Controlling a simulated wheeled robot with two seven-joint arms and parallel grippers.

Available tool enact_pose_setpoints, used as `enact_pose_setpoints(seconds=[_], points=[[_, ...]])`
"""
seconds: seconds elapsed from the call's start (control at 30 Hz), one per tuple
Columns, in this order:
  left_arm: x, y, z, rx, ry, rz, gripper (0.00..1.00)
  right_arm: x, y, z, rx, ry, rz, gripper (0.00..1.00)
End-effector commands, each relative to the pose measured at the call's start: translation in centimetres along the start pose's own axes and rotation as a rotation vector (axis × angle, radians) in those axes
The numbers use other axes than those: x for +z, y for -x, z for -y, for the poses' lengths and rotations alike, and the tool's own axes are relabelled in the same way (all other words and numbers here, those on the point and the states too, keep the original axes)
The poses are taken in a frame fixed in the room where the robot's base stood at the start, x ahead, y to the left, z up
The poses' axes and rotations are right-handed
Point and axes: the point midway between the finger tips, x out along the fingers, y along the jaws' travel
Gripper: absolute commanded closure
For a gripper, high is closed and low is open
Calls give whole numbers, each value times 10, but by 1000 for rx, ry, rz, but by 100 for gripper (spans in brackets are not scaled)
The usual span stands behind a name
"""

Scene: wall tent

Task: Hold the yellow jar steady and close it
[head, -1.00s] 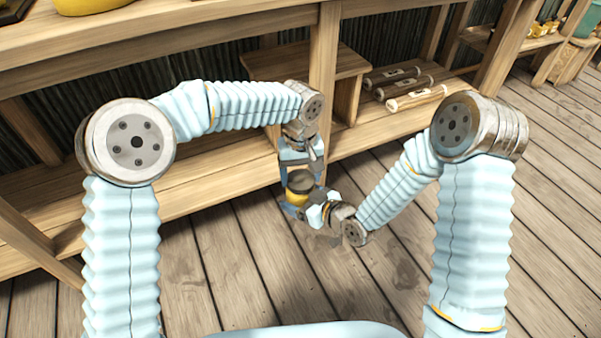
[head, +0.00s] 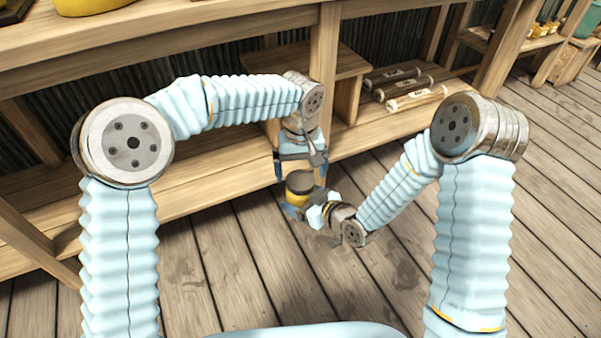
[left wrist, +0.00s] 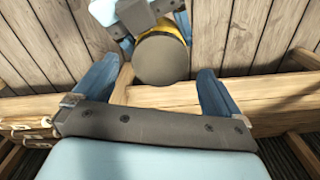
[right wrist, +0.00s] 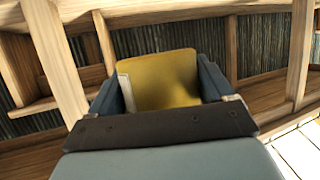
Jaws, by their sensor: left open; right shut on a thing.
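The yellow jar (head: 297,198) is held upright above the floor, with a dark grey lid (head: 299,182) sitting on its top. In the left wrist view the round lid (left wrist: 161,60) covers the jar's mouth, with a thin yellow edge of the jar showing behind it. My right gripper (right wrist: 161,75) is shut on the jar's side; the yellow body (right wrist: 165,82) fills the space between its fingers, with a pale strip at the left. My left gripper (head: 300,172) is open and empty, just beyond and above the lid, apart from it. Whether the lid is fully tight cannot be told.
A wooden shelf unit (head: 200,195) stands close behind my left gripper, with an upright post (head: 324,70) near it. Rolled bundles (head: 415,97) lie on its lower shelf at the right. The plank floor (head: 260,270) is clear.

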Motion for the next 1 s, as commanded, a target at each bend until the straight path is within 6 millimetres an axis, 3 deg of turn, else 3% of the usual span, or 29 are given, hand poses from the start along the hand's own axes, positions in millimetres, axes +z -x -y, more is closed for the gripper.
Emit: enact_pose_setpoints(seconds=[0.2, 0.57, 0.77, 1.0], points=[[0, 26, 0, 1, 0, -2, 1, 0, 0, 0, 0, 0, -1, 100], [0, 27, 0, 0, 38, -1, 5, 0, 0, 0, 0, 0, -1, 100], [-1, 36, 0, 1, 383, -2, 5, 0, 0, 0, 0, 0, -1, 100], [-1, 51, 0, 1, 1012, -2, 5, 0, 0, 0, 0, 0, -1, 100]])
